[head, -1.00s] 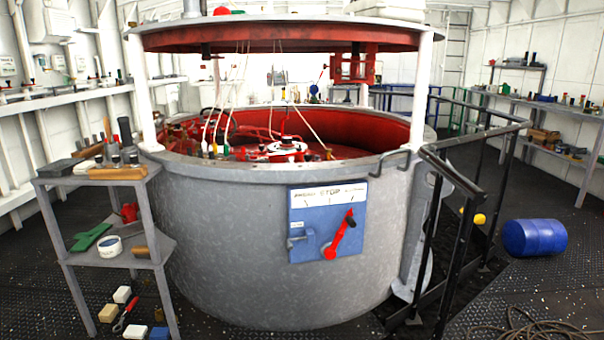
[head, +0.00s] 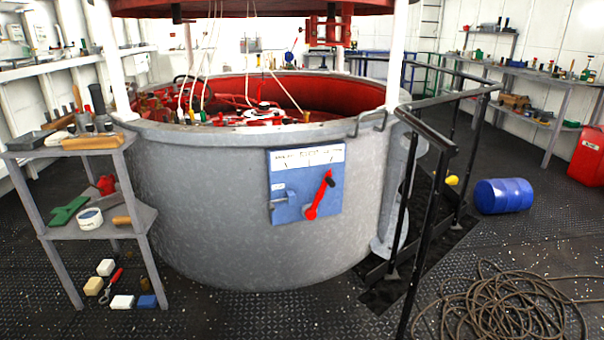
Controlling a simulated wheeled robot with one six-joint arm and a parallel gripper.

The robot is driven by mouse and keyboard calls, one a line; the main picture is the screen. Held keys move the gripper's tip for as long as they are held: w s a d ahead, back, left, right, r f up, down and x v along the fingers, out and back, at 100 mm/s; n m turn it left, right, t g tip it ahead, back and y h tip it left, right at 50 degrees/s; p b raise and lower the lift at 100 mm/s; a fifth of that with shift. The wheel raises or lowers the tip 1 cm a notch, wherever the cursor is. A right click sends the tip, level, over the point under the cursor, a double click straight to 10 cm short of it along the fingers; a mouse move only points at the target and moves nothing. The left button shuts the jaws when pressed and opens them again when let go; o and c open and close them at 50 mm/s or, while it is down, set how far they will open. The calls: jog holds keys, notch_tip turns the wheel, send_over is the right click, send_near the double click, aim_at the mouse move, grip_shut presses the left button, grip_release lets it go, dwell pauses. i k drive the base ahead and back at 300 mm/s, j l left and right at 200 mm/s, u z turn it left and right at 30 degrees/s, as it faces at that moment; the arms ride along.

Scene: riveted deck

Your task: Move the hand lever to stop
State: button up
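The red hand lever (head: 321,196) is mounted on a blue panel (head: 292,205) on the front of the round grey tank. Its pivot is low on the panel, and its handle leans up and to the right. A white label strip (head: 308,157) runs along the top of the panel. Its lettering is blurred now; the earlier head view shows STOP near its middle. The handle points right of that middle. A small grey latch-like part (head: 279,199) sits on the panel's left side. My gripper is not in view.
The grey tank (head: 200,210) fills the middle. A tool shelf (head: 140,215) stands at left. A black railing with steps (head: 432,190) stands close on the right. A coiled rope (head: 500,308) and a blue drum (head: 504,196) lie on the right floor. The floor before the tank looks clear.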

aim_at(311, 213)
jog(key=i+l, duration=0.1)
jog(key=i, duration=0.4)
jog(key=i+l, duration=0.15)
jog(key=i, duration=0.35)
